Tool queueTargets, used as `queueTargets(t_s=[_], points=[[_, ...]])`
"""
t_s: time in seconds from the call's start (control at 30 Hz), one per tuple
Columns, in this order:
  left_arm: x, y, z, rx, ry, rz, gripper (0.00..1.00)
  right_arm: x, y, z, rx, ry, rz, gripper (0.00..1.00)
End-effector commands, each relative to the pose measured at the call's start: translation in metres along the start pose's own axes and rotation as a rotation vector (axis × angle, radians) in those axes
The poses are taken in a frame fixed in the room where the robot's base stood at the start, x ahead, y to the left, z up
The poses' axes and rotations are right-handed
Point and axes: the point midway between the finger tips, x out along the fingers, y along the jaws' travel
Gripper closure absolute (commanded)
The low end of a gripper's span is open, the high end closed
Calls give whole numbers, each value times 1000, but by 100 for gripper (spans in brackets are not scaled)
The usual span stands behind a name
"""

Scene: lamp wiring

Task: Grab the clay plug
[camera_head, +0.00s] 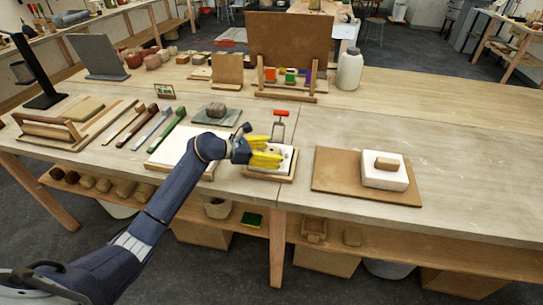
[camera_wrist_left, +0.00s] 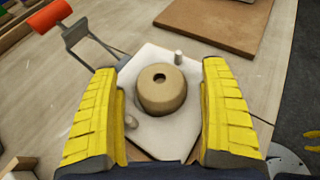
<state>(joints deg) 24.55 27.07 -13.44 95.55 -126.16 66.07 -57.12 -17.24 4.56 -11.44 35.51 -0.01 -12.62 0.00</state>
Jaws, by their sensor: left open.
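A tan, rounded clay plug (camera_wrist_left: 161,90) with a small hole in its top sits on a white plate (camera_wrist_left: 152,58) with two short pegs. In the left wrist view it lies between the yellow fingers of my left gripper (camera_wrist_left: 160,115), which is open with a gap on each side. In the head view my left gripper (camera_head: 266,154) is over the white plate at the table's front edge and largely hides the plug. A cut-off yellow shape (camera_wrist_left: 312,145) at the right edge of the wrist view looks like part of my right gripper; its jaw state is unclear.
A red-handled tool (camera_head: 281,113) stands just behind the plate. To the right, a brown board (camera_head: 330,170) bears a white block (camera_head: 384,177) with a tan piece (camera_head: 387,163) on top. Tools and a green bar (camera_head: 165,130) lie to the left.

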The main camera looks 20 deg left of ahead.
Motion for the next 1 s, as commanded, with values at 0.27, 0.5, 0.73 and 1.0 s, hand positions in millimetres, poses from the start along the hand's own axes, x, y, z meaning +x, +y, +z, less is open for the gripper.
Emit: queueTargets(t_s=[0.27, 0.5, 0.73, 1.0], points=[[0, 0, 0, 0, 1, -1, 32, 0, 0, 0, 0, 0, 0, 56], [0, -1, -1, -1, 2, -1, 59, 0, 0, -1, 0, 1, 0, 56], [1, -1, -2, -2, 3, -3, 86, 0, 0, -1, 0, 1, 0, 56], [1, -2, -2, -3, 4, -4, 89, 0, 0, -1, 0, 2, 0, 56]])
